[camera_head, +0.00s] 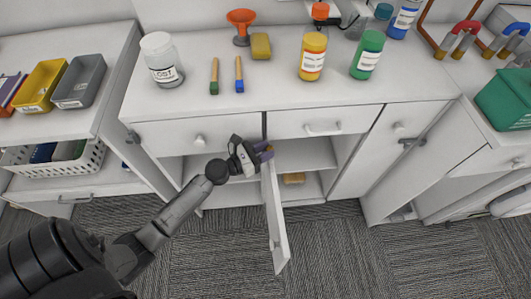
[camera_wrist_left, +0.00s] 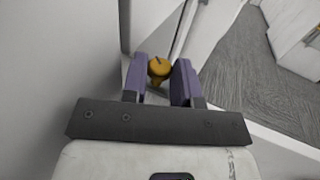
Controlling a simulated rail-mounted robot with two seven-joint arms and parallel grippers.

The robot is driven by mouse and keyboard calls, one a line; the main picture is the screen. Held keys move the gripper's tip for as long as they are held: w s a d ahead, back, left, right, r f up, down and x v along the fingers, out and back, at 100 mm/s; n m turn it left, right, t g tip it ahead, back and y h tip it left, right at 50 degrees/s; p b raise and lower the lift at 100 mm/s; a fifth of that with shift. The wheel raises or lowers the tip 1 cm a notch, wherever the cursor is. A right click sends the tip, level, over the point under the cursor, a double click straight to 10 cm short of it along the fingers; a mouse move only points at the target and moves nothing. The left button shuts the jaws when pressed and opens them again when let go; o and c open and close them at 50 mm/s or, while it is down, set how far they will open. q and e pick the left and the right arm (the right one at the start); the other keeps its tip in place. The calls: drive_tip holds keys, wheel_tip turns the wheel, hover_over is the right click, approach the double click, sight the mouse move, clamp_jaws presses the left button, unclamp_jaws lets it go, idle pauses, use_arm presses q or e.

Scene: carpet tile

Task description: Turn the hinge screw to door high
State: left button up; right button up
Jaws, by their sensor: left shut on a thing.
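The hinge screw (camera_wrist_left: 159,67) is a yellow-orange knob with a dark slot, seen in the left wrist view between the purple fingers of my left gripper (camera_wrist_left: 160,82). The fingers are shut on it. In the head view my left gripper (camera_head: 264,152) is at the top of the open cabinet door (camera_head: 275,220), close to the cabinet's front edge; the screw is hidden there. The door swings out toward me and hangs over the carpet. My right gripper is not in view.
The white counter (camera_head: 280,98) holds a clear jar (camera_head: 162,60), a yellow bottle (camera_head: 312,56), a green bottle (camera_head: 367,55) and two small brushes. A yellow-brown block (camera_head: 293,178) lies inside the open cabinet. Carpet (camera_head: 345,255) right of the door is clear.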

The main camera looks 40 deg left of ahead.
use_arm(q)
drive_tip(key=shift+h, duration=0.3)
drive_tip(key=o, duration=0.9)
idle(0.3)
